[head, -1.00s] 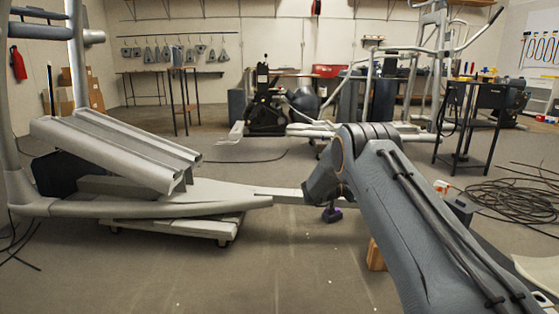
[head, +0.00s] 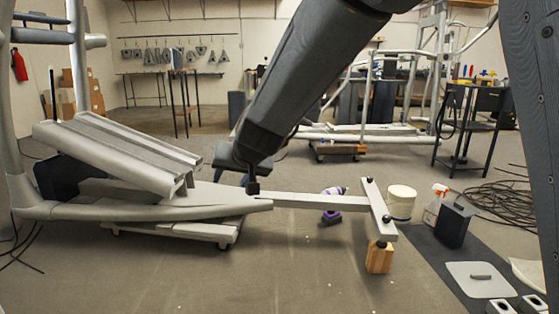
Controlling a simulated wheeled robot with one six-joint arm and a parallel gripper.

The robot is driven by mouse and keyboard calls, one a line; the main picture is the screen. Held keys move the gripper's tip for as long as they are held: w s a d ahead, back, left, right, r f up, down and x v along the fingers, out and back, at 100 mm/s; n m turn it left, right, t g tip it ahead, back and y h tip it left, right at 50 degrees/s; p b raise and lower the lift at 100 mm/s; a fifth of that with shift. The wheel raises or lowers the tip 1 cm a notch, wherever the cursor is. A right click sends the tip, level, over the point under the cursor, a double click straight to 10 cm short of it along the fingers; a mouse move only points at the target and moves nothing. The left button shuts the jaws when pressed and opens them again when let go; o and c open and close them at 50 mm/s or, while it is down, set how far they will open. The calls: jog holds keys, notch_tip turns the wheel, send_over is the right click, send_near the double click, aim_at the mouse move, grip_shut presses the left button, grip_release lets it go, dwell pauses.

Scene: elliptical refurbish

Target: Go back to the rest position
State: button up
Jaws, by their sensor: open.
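My arm reaches down from the upper right across the middle of the view. Its dark end, with what looks like my gripper (head: 252,187), hangs in front of the elliptical machine's (head: 150,211) rail. The gripper shows only as a small dark stub, and I see nothing held in it. Whether it touches the rail cannot be told. The grey machine fills the left side. Its long rail ends in a crossbar (head: 377,210) at the right, above a wooden block (head: 379,257).
A purple-and-black object (head: 332,214) is by the rail. A white bucket (head: 401,203), a spray bottle (head: 434,205) and a dark bin (head: 455,225) stand at the right. Cables (head: 503,206) lie coiled beyond.

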jog(key=s+d+f+n+g, duration=0.2)
jog(key=s+n+g, duration=0.25)
jog(key=s, duration=1.95)
jog(key=s+d+f+g+h+p, duration=0.1)
jog(key=s+d+g+h, duration=0.1)
jog(key=s+d, duration=0.45)
jog(key=s+d+f+g+h+p, duration=0.1)
jog(key=s+d+g, duration=0.15)
jog(key=s, duration=0.65)
jog(key=d+r+m+h+p, duration=0.1)
jog(key=d+r+m+p, duration=0.2)
jog(key=d+r+p, duration=0.7)
jog(key=d+r+m+p, duration=0.3)
jog(key=d+r+p, duration=0.7)
jog(key=r+p, duration=0.8)
jog(key=shift+w+d+t+h+p, duration=0.3)
jog(key=shift+d+h+p, duration=0.1)
jog(key=shift+p, duration=4.2)
